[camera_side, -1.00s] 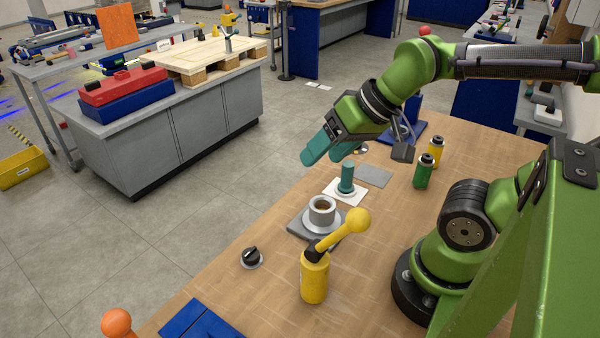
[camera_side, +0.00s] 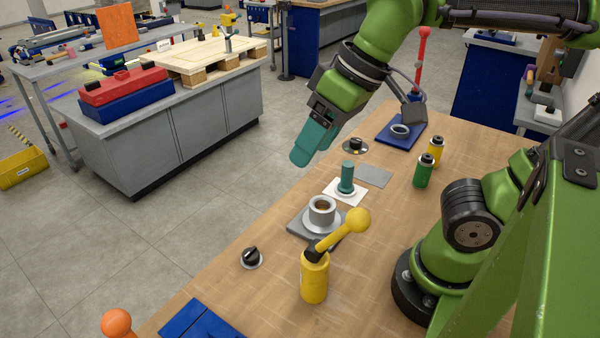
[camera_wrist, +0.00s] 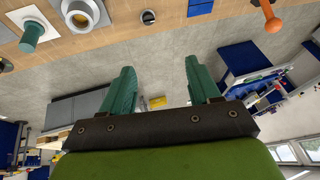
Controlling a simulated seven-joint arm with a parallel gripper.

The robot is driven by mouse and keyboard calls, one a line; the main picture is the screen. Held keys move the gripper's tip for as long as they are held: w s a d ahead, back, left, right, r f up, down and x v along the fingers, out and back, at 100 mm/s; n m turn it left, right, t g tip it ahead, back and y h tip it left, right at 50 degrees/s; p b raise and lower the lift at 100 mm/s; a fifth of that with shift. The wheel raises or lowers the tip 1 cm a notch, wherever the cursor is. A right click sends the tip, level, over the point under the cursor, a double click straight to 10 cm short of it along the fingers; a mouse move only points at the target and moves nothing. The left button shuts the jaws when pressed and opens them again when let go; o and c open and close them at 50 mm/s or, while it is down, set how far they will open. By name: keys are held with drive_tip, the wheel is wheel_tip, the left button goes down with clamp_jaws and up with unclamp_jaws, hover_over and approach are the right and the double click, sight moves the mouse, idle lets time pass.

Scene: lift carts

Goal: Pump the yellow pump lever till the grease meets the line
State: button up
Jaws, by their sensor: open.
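The yellow pump (camera_side: 314,278) stands on the wooden bench in the side view. Its yellow lever (camera_side: 343,232) slants up to the right and ends in a round knob. Behind it a grey metal cup (camera_side: 322,212) with brown grease inside sits on a grey plate; the cup also shows at the top of the wrist view (camera_wrist: 84,12). I cannot make out the line. My gripper (camera_side: 312,145), with teal fingers, is in the air beyond the cup and well away from the lever. In the wrist view its two fingers (camera_wrist: 162,88) are apart with nothing between them.
A teal post (camera_side: 346,178) stands on a white plate behind the cup. A black knob (camera_side: 251,257) is left of the pump. Green (camera_side: 423,171) and yellow (camera_side: 436,150) bottles stand at right. A blue base (camera_side: 398,134) with a red-topped lever is behind.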

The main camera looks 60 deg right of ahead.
drive_tip(key=s+a+r+n+g+h, duration=0.1)
drive_tip(key=s+a+r+n+g, duration=0.1)
drive_tip(key=s+r, duration=0.15)
drive_tip(key=g, duration=0.3)
approach(358, 209)
drive_tip(key=shift+h, duration=0.4)
drive_tip(key=f, duration=0.3)
drive_tip(key=a+f, duration=0.1)
drive_tip(key=f, duration=0.7)
drive_tip(key=shift+s+a+f, duration=0.25)
drive_tip(key=shift+s+a, duration=0.05)
clamp_jaws()
